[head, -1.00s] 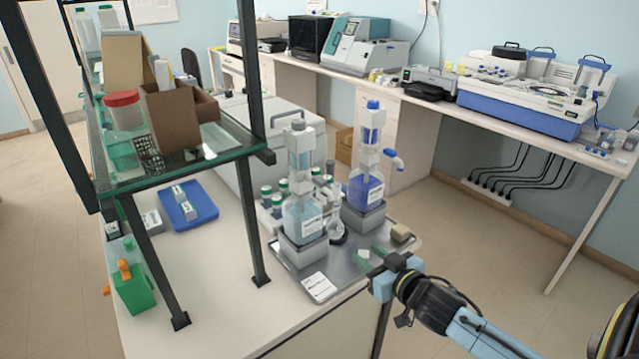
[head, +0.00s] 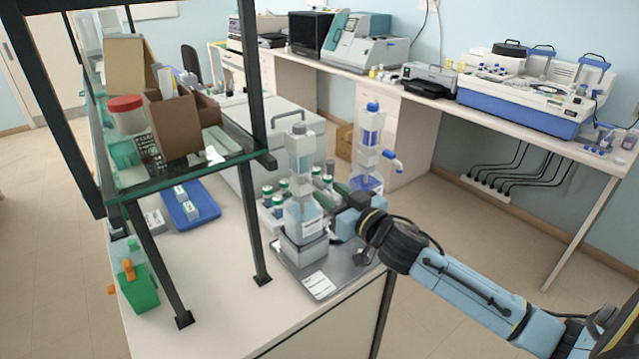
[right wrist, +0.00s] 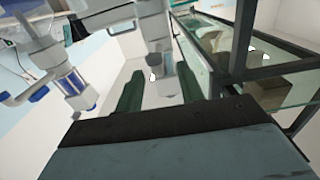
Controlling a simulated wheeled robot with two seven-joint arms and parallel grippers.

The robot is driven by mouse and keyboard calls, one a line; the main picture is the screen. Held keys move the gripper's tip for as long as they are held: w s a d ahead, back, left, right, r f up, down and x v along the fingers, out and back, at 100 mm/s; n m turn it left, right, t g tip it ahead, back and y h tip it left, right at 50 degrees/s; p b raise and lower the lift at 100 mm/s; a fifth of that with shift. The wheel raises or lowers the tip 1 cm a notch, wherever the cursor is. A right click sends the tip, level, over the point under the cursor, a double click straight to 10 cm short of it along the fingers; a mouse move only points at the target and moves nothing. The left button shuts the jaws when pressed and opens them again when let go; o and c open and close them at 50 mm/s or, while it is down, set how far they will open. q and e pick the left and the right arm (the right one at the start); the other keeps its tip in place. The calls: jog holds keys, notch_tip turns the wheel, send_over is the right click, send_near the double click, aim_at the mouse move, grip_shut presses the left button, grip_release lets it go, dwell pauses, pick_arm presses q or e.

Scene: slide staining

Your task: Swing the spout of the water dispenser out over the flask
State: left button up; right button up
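The water dispenser, a clear bottle of pale liquid (head: 303,217) with a grey cap, stands on a grey block on the steel tray (head: 326,281). A second dispenser with blue liquid, a blue cap and a blue-tipped spout (head: 372,145) stands behind to its right; it also shows at the left of the right wrist view (right wrist: 72,84). My right gripper (head: 330,194) is beside the water bottle, fingers apart (right wrist: 160,88). A grey-white part, perhaps the spout, shows between or beyond the fingers; contact is unclear. The flask is hidden behind my gripper. My left gripper is out of view.
Several green-capped bottles (head: 268,194) stand behind the water dispenser. A glass shelf (head: 190,168) on dark posts rises at the left, close to the dispensers.

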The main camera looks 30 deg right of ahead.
aim_at(324, 189)
jog(key=shift+w+a, duration=0.2)
jog(key=shift+w, duration=2.15)
grip_shut()
